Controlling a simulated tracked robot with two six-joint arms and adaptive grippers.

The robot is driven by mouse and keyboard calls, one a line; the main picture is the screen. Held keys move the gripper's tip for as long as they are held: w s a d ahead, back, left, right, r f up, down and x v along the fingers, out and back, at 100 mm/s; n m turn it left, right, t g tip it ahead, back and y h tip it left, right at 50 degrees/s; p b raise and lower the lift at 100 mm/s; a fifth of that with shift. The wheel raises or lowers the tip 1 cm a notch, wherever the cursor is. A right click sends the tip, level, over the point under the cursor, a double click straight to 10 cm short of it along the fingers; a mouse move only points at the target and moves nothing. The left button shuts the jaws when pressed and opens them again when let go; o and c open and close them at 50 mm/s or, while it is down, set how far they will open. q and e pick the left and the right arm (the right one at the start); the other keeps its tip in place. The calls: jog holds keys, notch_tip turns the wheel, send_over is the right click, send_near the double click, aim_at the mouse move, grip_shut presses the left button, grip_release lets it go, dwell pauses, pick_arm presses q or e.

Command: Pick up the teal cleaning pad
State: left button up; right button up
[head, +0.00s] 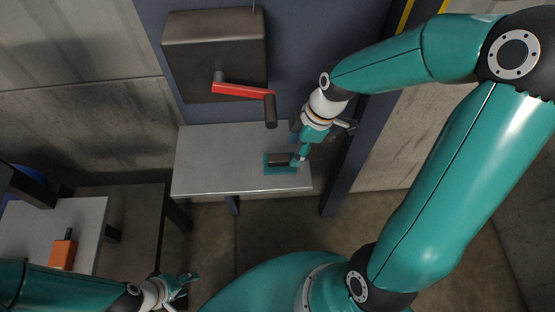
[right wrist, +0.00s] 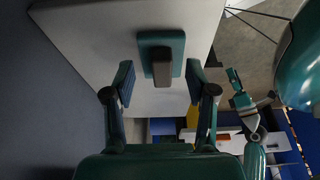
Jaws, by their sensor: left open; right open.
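The teal cleaning pad (head: 281,169) lies on a grey shelf (head: 215,160) in the head view. It has a dark block-shaped handle (head: 279,159) on top. In the right wrist view the pad (right wrist: 148,45) and its handle (right wrist: 162,68) lie ahead, between the lines of my fingers. My right gripper (head: 300,155) is at the pad's right side in the head view. It is open and empty, and its two fingers (right wrist: 160,82) stand on either side of the handle's near end in the right wrist view. Whether they touch it I cannot tell. My left gripper (head: 188,284) is open and empty at lower left, far from the pad.
A dark box (head: 214,52) with a red crank lever (head: 243,90) and dark grip (head: 270,111) hangs above the shelf. A blue post stands right of the shelf. An orange block (head: 63,253) sits on a grey-topped table (head: 85,215) at left. The shelf's left part is clear.

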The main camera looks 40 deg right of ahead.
aim_at(280, 156)
jog(key=shift+w+a+p, duration=0.2)
jog(key=shift+w+a, duration=0.2)
jog(key=shift+a, duration=0.25)
jog(key=shift+w+a+p, duration=0.15)
jog(key=shift+w+a, duration=0.2)
jog(key=shift+a, duration=0.25)
jog(key=shift+x, duration=1.25)
jog(key=shift+f, duration=0.3)
grip_shut()
